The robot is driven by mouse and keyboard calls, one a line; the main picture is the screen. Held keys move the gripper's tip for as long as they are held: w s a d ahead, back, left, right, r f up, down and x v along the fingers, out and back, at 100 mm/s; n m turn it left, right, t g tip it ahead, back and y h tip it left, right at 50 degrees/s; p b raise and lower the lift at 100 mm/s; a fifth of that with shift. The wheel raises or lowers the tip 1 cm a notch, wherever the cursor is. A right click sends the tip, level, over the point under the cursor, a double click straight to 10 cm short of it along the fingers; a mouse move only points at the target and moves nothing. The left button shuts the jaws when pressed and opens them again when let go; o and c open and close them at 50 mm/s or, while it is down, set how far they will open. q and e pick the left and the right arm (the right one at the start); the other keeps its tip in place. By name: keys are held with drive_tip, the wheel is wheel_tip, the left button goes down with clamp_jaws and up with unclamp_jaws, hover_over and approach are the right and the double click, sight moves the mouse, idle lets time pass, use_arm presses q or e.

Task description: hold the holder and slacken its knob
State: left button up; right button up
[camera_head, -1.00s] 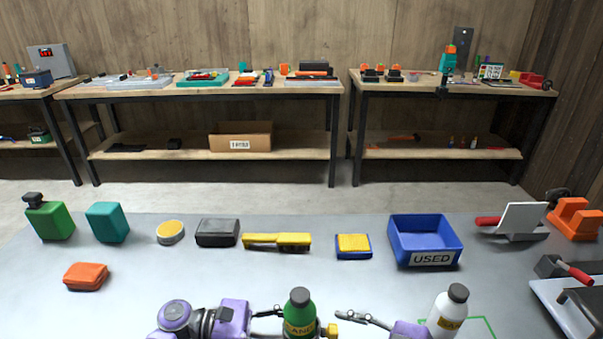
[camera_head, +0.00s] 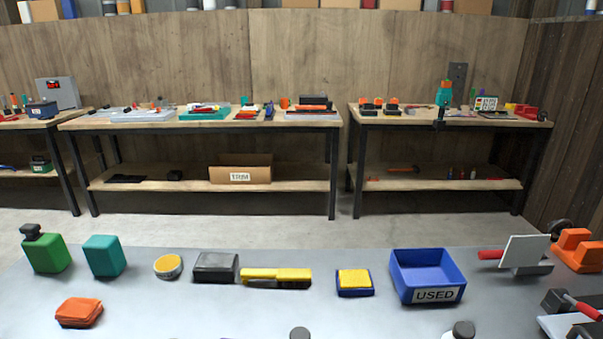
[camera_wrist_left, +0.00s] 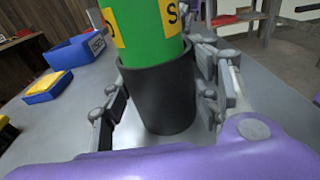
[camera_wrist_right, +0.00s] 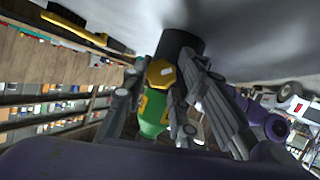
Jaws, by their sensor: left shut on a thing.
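The holder is a black cup (camera_wrist_left: 160,100) standing on the grey table, with a green bottle (camera_wrist_left: 150,35) with yellow labels upright in it. My left gripper (camera_wrist_left: 160,76) is shut on the holder, one finger on each side. In the right wrist view, which is turned upside down, the black holder (camera_wrist_right: 183,42), the green bottle (camera_wrist_right: 152,118) and the yellow knob (camera_wrist_right: 161,74) show. My right gripper (camera_wrist_right: 165,66) has its fingers apart, one on either side of the knob. In the head view only the bottle's dark cap (camera_head: 299,333) shows; both grippers are out of that picture.
A blue USED bin (camera_head: 428,277), a blue-and-yellow sponge block (camera_head: 354,282), a yellow brush (camera_head: 276,278) and other items stand along the far table edge. A second bottle's dark cap (camera_head: 463,330) shows at the lower right. The middle of the table is clear.

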drive_tip(key=shift+s, duration=0.1)
drive_tip(key=c, duration=0.4)
drive_tip(key=shift+f, duration=0.1)
drive_tip(key=shift+s+a+n+t+y, duration=0.1)
drive_tip(key=shift+s+n+t+y, duration=0.15)
drive_tip(key=shift+n+t, duration=0.55)
drive_tip(key=shift+f, duration=0.15)
drive_tip(key=shift+s+f+n+t+y, duration=0.1)
drive_tip(key=shift+n+t+y, duration=0.3)
drive_tip(key=shift+n, duration=0.2)
